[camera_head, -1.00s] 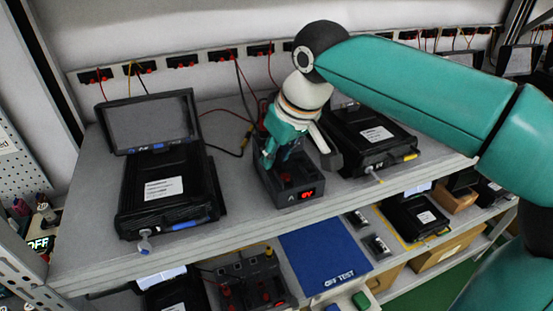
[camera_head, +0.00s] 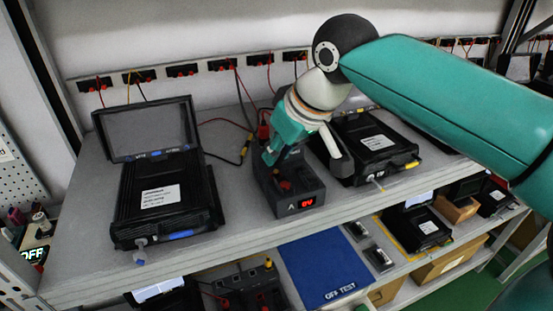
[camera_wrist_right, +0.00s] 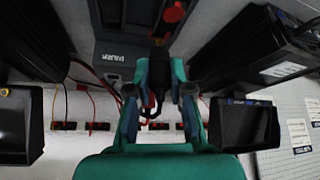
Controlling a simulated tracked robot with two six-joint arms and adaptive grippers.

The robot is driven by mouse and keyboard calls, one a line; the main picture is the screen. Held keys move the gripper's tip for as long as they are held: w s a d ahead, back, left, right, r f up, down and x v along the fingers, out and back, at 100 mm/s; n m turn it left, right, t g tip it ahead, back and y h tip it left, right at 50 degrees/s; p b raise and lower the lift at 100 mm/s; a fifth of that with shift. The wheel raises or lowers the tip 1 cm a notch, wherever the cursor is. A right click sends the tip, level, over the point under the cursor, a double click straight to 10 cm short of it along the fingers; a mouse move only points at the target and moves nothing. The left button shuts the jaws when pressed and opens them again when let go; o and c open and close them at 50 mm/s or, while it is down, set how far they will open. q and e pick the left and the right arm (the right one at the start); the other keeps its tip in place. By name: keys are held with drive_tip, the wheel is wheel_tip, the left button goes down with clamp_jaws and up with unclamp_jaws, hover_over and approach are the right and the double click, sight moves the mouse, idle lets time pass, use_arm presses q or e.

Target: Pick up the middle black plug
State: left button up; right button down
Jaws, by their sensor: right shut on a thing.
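A black box (camera_head: 301,207) with a red lit display reading 0V stands at the front of the upper shelf, between two black instruments. My right gripper (camera_head: 275,160) reaches down over its top. In the right wrist view the fingers of the right gripper (camera_wrist_right: 159,72) are closed around a black plug (camera_wrist_right: 158,58), with a dark cable hanging below it. The plug is mostly hidden by the fingers in the head view. I cannot tell whether it is still seated in the box. A red plug (camera_wrist_right: 173,13) sits near it on the box. My left gripper is not in view.
A black instrument with a raised screen (camera_head: 165,200) stands left of the box, and another instrument (camera_head: 372,142) stands close on the right. Red and black leads run to wall sockets (camera_head: 182,70). A blue mat (camera_head: 322,265) lies on the lower shelf.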

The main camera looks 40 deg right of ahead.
drive_tip(key=shift+s+f+t+b, duration=0.4)
drive_tip(key=shift+s+t+b, duration=0.15)
drive_tip(key=shift+t+b, duration=0.35)
wheel_tip(320, 180, up, 7)
drive_tip(key=s+p, duration=0.1)
drive_tip(key=s, duration=0.1)
use_arm(q)
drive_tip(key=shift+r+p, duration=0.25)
drive_tip(key=shift+p, duration=0.85)
use_arm(e)
drive_tip(key=s+d+r+g, duration=0.1)
drive_tip(key=s+g, duration=0.2)
drive_tip(key=s, duration=1.7)
drive_tip(key=shift+s+d+r, duration=0.15)
drive_tip(key=shift+s+d, duration=0.2)
drive_tip(key=shift+d, duration=0.05)
drive_tip(key=shift+w, duration=0.15)
